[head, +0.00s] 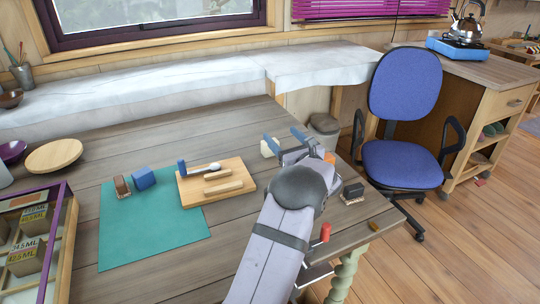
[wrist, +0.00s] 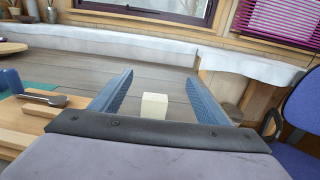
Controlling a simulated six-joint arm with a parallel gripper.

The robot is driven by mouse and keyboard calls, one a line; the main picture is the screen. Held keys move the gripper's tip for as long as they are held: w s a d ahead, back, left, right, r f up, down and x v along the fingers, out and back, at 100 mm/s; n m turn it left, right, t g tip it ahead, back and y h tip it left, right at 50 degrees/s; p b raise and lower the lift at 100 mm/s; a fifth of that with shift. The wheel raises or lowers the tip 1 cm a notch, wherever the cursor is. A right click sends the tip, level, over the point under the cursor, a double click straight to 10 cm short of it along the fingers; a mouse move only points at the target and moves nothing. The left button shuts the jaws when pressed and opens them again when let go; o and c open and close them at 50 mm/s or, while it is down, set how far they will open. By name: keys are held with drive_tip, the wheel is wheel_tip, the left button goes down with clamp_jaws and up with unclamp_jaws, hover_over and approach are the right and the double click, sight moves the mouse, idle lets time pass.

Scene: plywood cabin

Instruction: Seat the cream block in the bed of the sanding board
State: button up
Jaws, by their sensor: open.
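The cream block (head: 269,148) stands on the grey wooden table, right of the sanding board and just left of my gripper. In the wrist view the cream block (wrist: 154,105) shows between the two blue fingers, ahead of the palm, with clear gaps on both sides. My gripper (head: 283,138) is open and empty; both fingers also show in the wrist view (wrist: 160,82). The sanding board (head: 243,168) is light wood with two raised strips, which appear to bound its bed. A blue upright piece and a spoon-like metal item are at its back. The board (wrist: 20,118) is partly cut off in the wrist view.
A green mat (head: 160,240) holds a blue block (head: 144,177) and a brown block (head: 122,187). A dark block (head: 352,192) and a red item (head: 325,232) lie right of my arm. A glass-topped case (head: 68,230) is at left.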

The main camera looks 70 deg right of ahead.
wheel_tip(320, 180, down, 8)
drive_tip(key=shift+f+p, duration=0.1)
drive_tip(key=shift+p, duration=0.45)
drive_tip(key=shift+w+d, duration=0.4)
drive_tip(key=shift+w, duration=0.05)
drive_tip(key=shift+w+d, duration=0.45)
drive_tip(key=shift+d, duration=0.05)
drive_tip(key=shift+p+x, duration=0.5)
drive_tip(key=shift+x, duration=2)
drive_tip(key=shift+c, duration=0.4)
drive_tip(key=c, duration=1)
drive_tip(key=shift+c, duration=0.5)
